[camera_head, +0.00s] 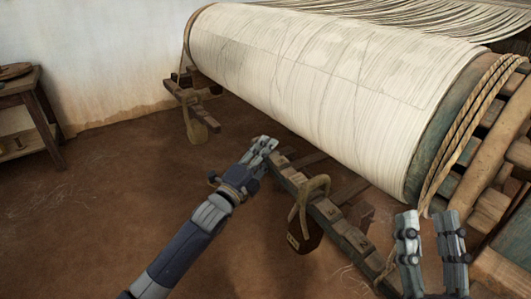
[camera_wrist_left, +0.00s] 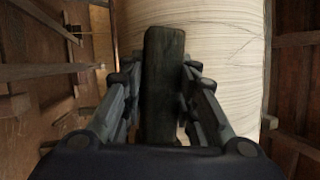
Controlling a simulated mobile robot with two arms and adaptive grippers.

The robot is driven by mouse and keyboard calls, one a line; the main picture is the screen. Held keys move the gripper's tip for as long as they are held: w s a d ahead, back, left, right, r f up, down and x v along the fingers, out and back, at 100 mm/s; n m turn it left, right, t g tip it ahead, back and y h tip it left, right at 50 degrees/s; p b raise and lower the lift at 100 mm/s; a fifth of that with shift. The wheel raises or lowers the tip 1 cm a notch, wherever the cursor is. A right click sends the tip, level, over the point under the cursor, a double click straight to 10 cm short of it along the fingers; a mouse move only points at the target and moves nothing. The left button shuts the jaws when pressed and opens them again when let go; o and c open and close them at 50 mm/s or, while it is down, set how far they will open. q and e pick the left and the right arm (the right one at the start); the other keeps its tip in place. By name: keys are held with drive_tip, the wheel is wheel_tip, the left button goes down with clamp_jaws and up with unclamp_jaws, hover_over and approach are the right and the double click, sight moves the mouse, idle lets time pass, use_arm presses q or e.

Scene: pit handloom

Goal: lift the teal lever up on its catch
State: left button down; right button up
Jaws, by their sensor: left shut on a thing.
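The lever (camera_head: 345,231) is a long, worn, dark greenish bar with notches, slanting below the big cloth roll in the head view. My left gripper (camera_head: 266,144) is at its upper-left end. In the left wrist view the dark greenish bar (camera_wrist_left: 164,75) stands between the two fingers of my left gripper (camera_wrist_left: 163,100), which is shut on it. A rope loop (camera_head: 316,186) goes around the lever near its middle, with a dark weight (camera_head: 303,237) hanging below. I cannot tell which part is the catch. My right gripper (camera_head: 429,222) is open and empty at the lower right.
The large roll of pale warp (camera_head: 320,75) fills the upper middle, with ropes (camera_head: 468,120) at its right end. A second notched bar with a hanging weight (camera_head: 196,128) stands at the left. A wooden table (camera_head: 35,95) is at far left. The floor at left is clear.

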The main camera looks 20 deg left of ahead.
use_arm(q)
drive_tip(key=shift+f, duration=0.45)
drive_tip(key=c, duration=1.2)
unclamp_jaws()
drive_tip(key=shift+a, duration=0.1)
drive_tip(key=shift+c, duration=0.2)
drive_tip(key=shift+r, duration=0.1)
drive_tip(key=shift+s, duration=0.15)
drive_tip(key=v, duration=1.1)
drive_tip(key=shift+s, duration=0.4)
drive_tip(key=shift+a, duration=0.1)
